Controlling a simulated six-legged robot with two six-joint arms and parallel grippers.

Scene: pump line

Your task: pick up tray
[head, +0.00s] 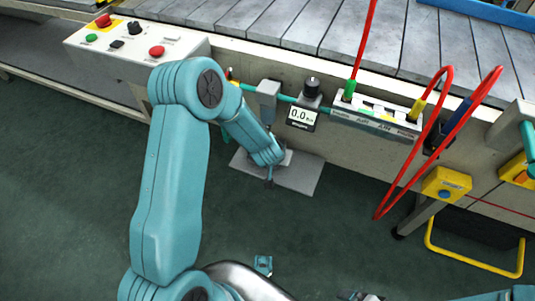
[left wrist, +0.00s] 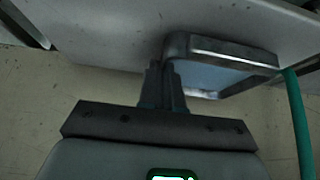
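A small metal tray (left wrist: 225,48) with a raised rim and a pale blue inside shows in the left wrist view, against a light grey plate (left wrist: 110,25). In the head view this flat grey plate (head: 303,180) sits low beside the conveyor frame, and the tray is mostly hidden by my arm. My left gripper (head: 270,181) is at the tray. In the left wrist view its two dark fingers (left wrist: 164,88) are close together at the tray's left end and overlap its corner. I cannot tell whether they clasp the rim.
A control box (head: 136,45) with buttons stands at the upper left. A gauge (head: 301,116) and a connector strip (head: 376,122) with red hoses (head: 420,140) are close to the right of my left arm. A yellow button box (head: 446,184) is further right.

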